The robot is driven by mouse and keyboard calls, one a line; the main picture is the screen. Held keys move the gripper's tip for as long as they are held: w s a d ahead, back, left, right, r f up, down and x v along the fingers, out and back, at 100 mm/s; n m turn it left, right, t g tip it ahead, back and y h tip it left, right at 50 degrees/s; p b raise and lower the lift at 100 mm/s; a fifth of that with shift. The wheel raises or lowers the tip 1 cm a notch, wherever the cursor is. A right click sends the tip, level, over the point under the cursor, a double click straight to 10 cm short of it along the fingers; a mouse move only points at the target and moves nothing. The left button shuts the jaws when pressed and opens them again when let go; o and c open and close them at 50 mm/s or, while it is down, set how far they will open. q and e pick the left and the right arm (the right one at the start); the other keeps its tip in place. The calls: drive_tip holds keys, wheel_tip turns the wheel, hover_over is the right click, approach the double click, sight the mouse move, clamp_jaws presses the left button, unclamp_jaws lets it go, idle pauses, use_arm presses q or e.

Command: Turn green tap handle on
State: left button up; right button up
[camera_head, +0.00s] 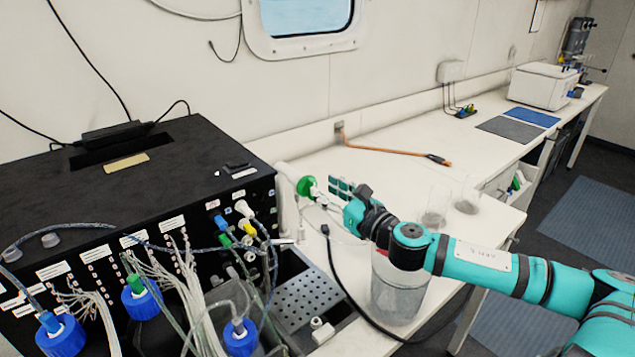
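The green tap handle (306,186) sits on the end of a pale fitting at the back wall, just right of the black equipment box. My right gripper (334,192) reaches in from the right, and its teal fingertips are just right of the handle, close to it. I cannot tell if they touch it. The fingers are small and partly hidden by the wrist, so their opening is unclear. My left gripper is not in view.
The black box (110,190) with tubes and blue-capped bottles (60,336) fills the left. A metal drain tray (305,290) lies below the tap. A clear container (398,297) stands under my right arm. Glass beakers (436,205) and an orange hose (385,150) are on the white bench.

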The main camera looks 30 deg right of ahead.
sight(315, 183)
drive_tip(key=shift+w+a+p, duration=0.2)
drive_tip(key=shift+w+p, duration=0.4)
drive_tip(key=shift+w, duration=1.2)
drive_tip(key=shift+c, duration=0.2)
clamp_jaws()
